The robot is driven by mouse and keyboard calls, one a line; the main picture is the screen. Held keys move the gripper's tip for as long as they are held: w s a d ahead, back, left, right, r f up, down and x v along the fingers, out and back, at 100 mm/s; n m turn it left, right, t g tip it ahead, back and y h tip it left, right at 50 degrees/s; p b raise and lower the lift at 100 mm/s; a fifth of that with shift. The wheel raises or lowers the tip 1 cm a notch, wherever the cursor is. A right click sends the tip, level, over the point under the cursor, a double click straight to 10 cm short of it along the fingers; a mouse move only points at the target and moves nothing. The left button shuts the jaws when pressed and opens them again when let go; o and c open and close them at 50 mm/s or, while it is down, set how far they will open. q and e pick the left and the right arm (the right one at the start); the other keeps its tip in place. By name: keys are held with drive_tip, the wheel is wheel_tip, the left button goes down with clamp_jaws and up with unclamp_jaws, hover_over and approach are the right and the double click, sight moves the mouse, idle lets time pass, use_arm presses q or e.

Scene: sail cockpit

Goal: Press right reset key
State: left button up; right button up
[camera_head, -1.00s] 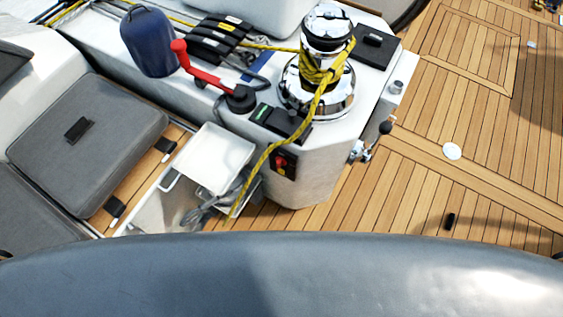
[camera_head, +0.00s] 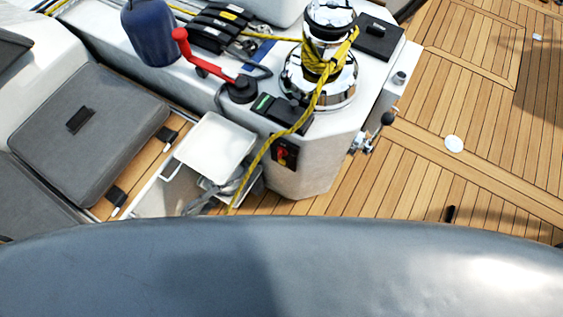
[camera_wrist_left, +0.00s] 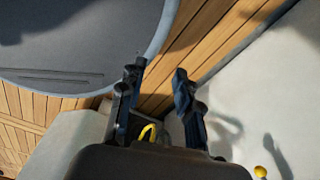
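A small black panel (camera_head: 284,154) with a red and yellow part is on the side face of the white winch console (camera_head: 318,165). A flat black control with a green mark (camera_head: 263,103) lies on the console top, beside the winch. I cannot tell from these views which of these is the right reset key, as labels are too small to read. My left gripper (camera_wrist_left: 158,70) shows in the left wrist view with its two fingers apart and nothing between them. Neither gripper shows in the head view, and my right gripper is not seen.
A chrome winch (camera_head: 322,75) wrapped in yellow rope (camera_head: 268,150) stands on the console. A white tray (camera_head: 212,145) sits below.

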use_arm(q)
drive_tip(key=shift+s, duration=0.2)
clamp_jaws()
idle(0.6)
